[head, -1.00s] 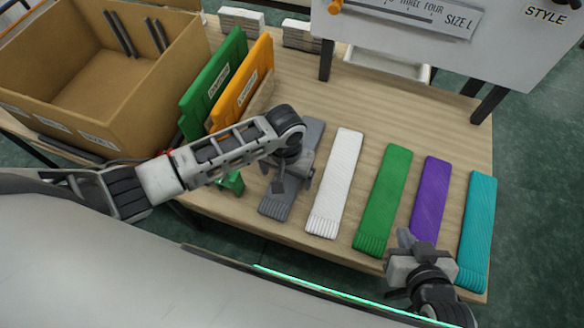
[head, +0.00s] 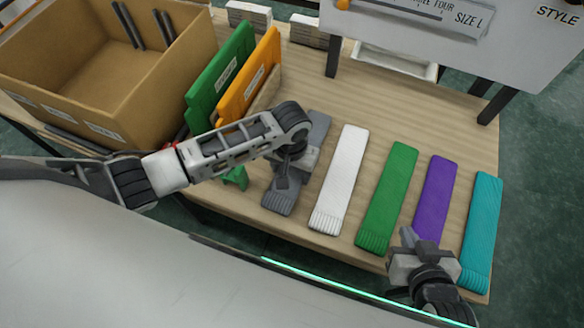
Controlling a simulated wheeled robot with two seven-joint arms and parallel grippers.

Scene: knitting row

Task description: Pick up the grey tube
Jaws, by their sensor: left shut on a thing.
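The grey tube (head: 279,201) lies on the wooden table, leftmost in the row of knitted tubes. My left gripper (head: 288,174) is over its middle and shut on it. My wrist and gripper hide the tube's middle, while both of its ends show. I cannot tell any gap between the tube and the table. My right gripper (head: 408,240) is over the near end of the purple tube (head: 435,195), and I cannot tell whether it is open or shut.
White (head: 341,180), green (head: 387,198) and teal (head: 481,230) tubes lie to the right. Green (head: 217,85) and orange (head: 247,83) boards stand at the left, beside a cardboard box (head: 140,90). A sign board (head: 490,45) on dark legs stands at the back.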

